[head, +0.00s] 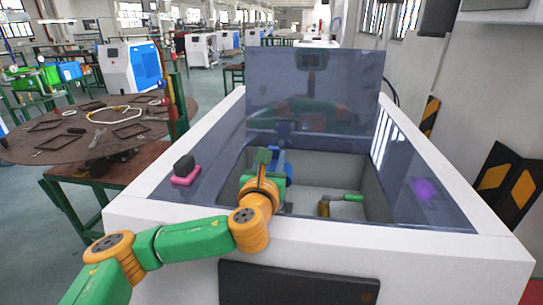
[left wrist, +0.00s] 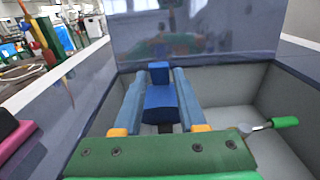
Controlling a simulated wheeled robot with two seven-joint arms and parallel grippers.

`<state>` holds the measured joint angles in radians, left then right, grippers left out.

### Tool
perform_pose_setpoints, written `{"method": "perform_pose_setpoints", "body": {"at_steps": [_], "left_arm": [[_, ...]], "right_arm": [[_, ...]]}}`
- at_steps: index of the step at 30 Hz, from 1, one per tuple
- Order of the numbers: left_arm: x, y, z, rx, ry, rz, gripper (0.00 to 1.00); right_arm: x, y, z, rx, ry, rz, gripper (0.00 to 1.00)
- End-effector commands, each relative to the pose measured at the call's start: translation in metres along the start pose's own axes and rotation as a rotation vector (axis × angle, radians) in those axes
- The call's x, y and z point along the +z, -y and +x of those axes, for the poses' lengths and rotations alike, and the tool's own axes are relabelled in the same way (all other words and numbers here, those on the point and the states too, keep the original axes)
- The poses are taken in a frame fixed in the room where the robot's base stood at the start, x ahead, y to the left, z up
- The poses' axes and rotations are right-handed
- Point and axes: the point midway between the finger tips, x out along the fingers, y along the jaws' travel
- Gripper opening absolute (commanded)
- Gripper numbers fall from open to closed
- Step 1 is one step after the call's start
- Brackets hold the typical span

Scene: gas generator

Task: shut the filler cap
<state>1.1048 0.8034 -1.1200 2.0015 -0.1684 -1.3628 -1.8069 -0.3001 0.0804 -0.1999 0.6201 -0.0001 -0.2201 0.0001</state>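A bright blue piece, which may be the filler cap, shows between the fingers of my left gripper (left wrist: 160,75) in the left wrist view. It has a wide lower body (left wrist: 160,100) and a narrower upright part behind it. In the head view my left gripper (head: 276,152) reaches over the front left of the machine's recess and partly hides blue parts there. Its two fingers stand apart and look open. I cannot tell whether they touch the blue piece. My right gripper is not in view.
A dark see-through panel (head: 312,95) stands upright behind the grey recess. A green-handled fitting (head: 347,197) is inside the recess on the right. A black knob on a pink base (head: 186,172) sits on the left top surface. A round table (head: 60,140) stands farther left.

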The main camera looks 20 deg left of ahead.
Motion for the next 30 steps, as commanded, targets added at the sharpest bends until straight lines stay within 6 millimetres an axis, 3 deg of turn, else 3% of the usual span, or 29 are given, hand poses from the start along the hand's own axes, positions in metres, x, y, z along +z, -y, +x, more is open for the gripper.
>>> {"method": "perform_pose_setpoints", "body": {"at_steps": [1,2,11,14,17,24,29,30], "left_arm": [[0.001,0.000,0.000,0.000,0.003,-0.001,0.56],[0.001,0.000,0.000,0.000,0.004,-0.001,0.62],[0.005,0.000,0.000,0.001,0.010,-0.002,0.62],[0.015,-0.001,0.001,0.002,0.012,-0.003,0.62],[0.037,0.000,0.000,0.001,0.011,-0.006,0.62],[0.091,0.007,-0.051,-0.004,0.015,-0.005,0.62],[0.108,0.013,-0.097,-0.010,0.016,-0.003,0.62],[0.118,0.015,-0.104,-0.011,0.021,0.004,0.62]], "right_arm": [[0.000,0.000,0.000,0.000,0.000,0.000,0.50],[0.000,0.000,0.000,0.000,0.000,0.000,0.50],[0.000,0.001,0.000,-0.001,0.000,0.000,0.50],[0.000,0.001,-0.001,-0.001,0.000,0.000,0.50],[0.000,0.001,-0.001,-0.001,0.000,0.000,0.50],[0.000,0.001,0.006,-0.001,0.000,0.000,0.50],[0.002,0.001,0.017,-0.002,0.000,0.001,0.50],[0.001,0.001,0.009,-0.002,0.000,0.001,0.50]]}}
